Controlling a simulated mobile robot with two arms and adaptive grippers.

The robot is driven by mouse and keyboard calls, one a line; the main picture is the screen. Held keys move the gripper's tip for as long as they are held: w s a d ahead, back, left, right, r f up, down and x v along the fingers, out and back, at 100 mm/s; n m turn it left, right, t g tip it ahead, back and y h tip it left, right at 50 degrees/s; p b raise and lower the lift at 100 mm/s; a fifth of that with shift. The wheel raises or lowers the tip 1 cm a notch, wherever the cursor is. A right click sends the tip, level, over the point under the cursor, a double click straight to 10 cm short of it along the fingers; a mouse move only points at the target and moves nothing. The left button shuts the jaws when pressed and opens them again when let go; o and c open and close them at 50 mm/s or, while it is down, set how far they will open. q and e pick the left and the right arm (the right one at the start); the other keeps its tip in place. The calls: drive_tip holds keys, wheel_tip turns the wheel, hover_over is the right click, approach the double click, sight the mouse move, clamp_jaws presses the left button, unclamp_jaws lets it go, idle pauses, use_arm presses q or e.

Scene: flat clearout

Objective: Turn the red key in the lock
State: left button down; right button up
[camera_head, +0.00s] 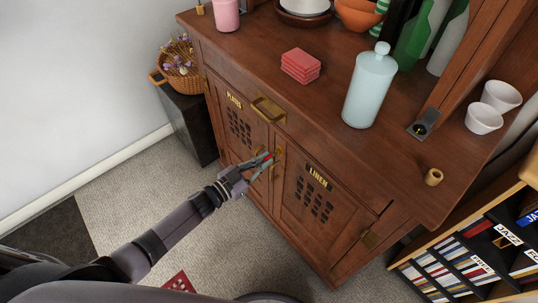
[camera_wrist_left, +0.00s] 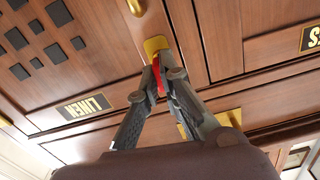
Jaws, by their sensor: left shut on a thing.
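The red key (camera_head: 267,158) is at the middle of the wooden cabinet's doors, between the door marked PLATES and the door marked LINEN. My left gripper (camera_head: 262,166) is shut on it. In the left wrist view the red key (camera_wrist_left: 158,78) shows as a thin red strip between the fingertips, in front of a brass lock plate (camera_wrist_left: 155,46). The fingers hide most of the key, so I cannot tell how far it is turned. Both doors look closed. My right gripper is in neither view.
A brass drawer handle (camera_head: 268,110) sticks out above the doors. The cabinet top (camera_head: 255,62) bears a pale blue bottle (camera_head: 370,86), a red stack (camera_head: 300,66), bowls and cups. A bookcase (camera_head: 462,262) stands at the right. A basket (camera_head: 178,68) sits on a dark box at the left.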

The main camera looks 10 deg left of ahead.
use_arm(q)
drive_tip(key=shift+n, duration=0.3)
drive_tip(key=shift+n, duration=0.3)
drive_tip(key=c, duration=1.7)
unclamp_jaws()
drive_tip(key=v, duration=1.2)
